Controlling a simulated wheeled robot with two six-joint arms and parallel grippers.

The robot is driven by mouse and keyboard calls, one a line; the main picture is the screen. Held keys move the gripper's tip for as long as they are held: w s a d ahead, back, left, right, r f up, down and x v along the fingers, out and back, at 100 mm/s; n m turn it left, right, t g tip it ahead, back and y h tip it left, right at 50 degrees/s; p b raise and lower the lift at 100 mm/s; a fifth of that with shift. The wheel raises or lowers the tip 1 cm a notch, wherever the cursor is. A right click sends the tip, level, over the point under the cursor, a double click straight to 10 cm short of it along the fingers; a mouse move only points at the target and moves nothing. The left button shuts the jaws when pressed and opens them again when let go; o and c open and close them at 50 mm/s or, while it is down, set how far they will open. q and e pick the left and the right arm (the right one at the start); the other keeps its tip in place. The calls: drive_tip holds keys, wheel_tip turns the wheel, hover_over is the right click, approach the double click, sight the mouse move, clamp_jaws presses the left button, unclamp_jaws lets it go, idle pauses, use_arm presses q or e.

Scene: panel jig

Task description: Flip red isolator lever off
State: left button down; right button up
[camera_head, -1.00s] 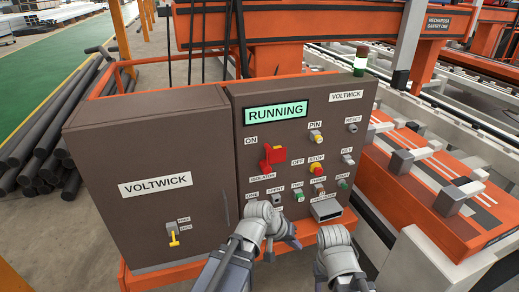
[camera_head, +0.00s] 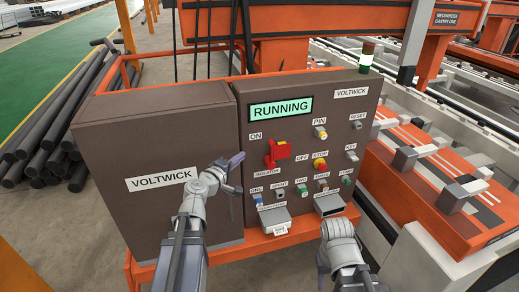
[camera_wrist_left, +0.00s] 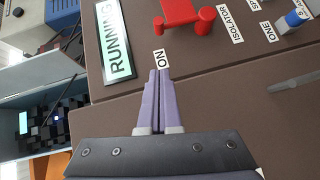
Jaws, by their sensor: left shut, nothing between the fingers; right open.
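The red isolator lever (camera_head: 277,153) is on the brown control panel, between the ON label (camera_head: 256,137) and the OFF label (camera_head: 302,159). Its upper part is cut off in the left wrist view (camera_wrist_left: 183,12). The display (camera_head: 281,109) reads RUNNING. My left gripper (camera_head: 240,172) is left of the lever and apart from it, in front of the seam between cabinet and panel. Its purple fingers (camera_wrist_left: 160,80) are together and empty, pointing toward the ON label and the lever. My right gripper (camera_head: 338,240) is low before the panel; its fingers are hard to make out.
The STOP button (camera_head: 320,163), PIN knob (camera_head: 320,132) and several small controls surround the lever. Two grey trays (camera_head: 277,217) stick out along the panel's bottom. The VOLTWICK cabinet (camera_head: 110,150) stands at left. An orange rail (camera_head: 255,240) runs below.

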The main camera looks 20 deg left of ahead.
use_arm(q)
drive_tip(key=d+b+x, duration=0.2)
drive_tip(key=x, duration=1)
drive_tip(key=shift+d+f, duration=0.3)
drive_tip(key=shift+d, duration=0.2)
drive_tip(key=shift+w, duration=0.1)
